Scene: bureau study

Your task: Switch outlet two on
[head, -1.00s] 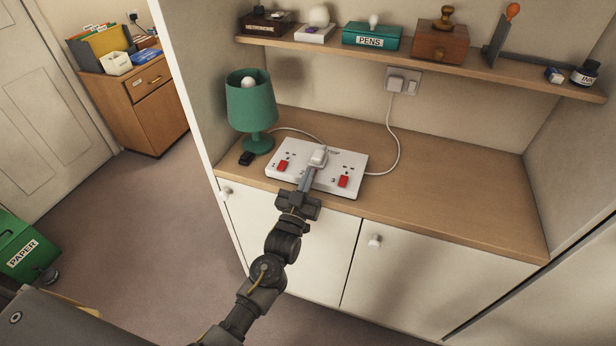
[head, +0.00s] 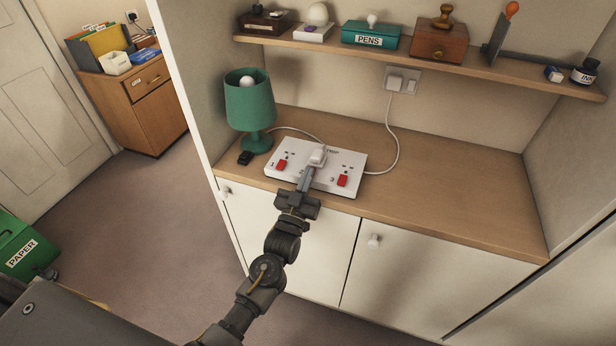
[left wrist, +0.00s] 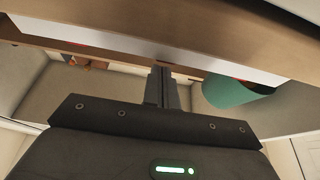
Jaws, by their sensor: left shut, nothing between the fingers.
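The white outlet strip (head: 290,178) lies on the wooden counter with a red switch near its left end (head: 281,165) and another near its right end (head: 342,181). A white plug (head: 317,156) sits in its middle outlet. My left gripper (head: 308,172) is shut and empty, its fingertips over the middle of the strip just in front of the plug. The fingers hide the middle outlet's switch, so I cannot tell its position or whether they touch it. In the left wrist view the shut fingers (left wrist: 162,82) reach the strip's pale edge (left wrist: 150,45). My right gripper is not in view.
A green lamp (head: 250,105) and a small black object (head: 245,158) stand left of the strip. A white cable (head: 397,140) runs from the strip to a wall socket (head: 402,80). A shelf (head: 470,65) with several items hangs above. The counter's right side (head: 460,185) is clear.

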